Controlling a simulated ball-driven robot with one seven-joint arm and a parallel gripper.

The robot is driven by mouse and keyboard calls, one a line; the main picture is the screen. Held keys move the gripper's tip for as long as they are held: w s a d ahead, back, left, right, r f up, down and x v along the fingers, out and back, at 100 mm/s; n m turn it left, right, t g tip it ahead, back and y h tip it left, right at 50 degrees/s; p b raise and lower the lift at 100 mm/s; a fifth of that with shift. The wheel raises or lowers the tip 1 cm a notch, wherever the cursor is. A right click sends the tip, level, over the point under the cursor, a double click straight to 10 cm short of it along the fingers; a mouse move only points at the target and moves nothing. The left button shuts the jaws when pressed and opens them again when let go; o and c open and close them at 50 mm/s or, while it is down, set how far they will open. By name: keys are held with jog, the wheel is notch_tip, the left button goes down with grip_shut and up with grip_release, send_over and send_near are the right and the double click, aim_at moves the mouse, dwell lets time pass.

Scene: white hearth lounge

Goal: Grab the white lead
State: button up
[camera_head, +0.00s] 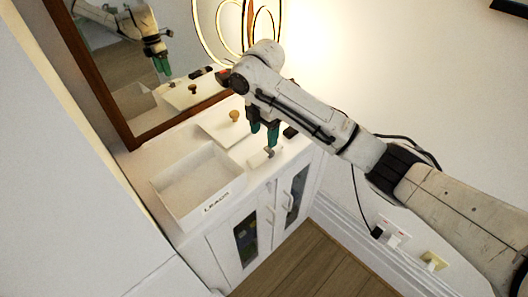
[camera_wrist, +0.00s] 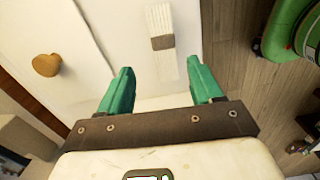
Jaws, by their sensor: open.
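The white lead (camera_wrist: 160,70) is a bundled white strip with a grey band round its middle, lying on the white cabinet top. In the wrist view it runs away from between my fingertips. In the head view it is a small pale bundle (camera_head: 258,159) near the cabinet's front edge, beside my fingers. My gripper (camera_head: 263,132) has green fingers pointing down above the cabinet top. In the wrist view my gripper (camera_wrist: 160,80) is open, with the lead between the lines of its two fingers. I see no contact; the exact height above the lead is unclear.
An open white box (camera_head: 197,187) labelled "LEADS" stands left of the lead. A white panel with a wooden knob (camera_head: 234,116) lies behind it. A wood-framed mirror (camera_head: 130,60) and a ringed lamp (camera_head: 232,25) are at the back. Wall sockets (camera_head: 395,230) are at right.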

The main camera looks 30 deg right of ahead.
aim_at(267, 151)
jog(key=shift+s+d+f, duration=0.15)
jog(key=shift+s+f, duration=0.05)
jog(key=shift+f, duration=1.45)
jog(key=shift+s+d+f, duration=0.1)
jog(key=shift+s+f, duration=0.05)
jog(key=shift+f, duration=1.5)
jog(key=shift+c, duration=0.4)
jog(key=c, duration=1.1)
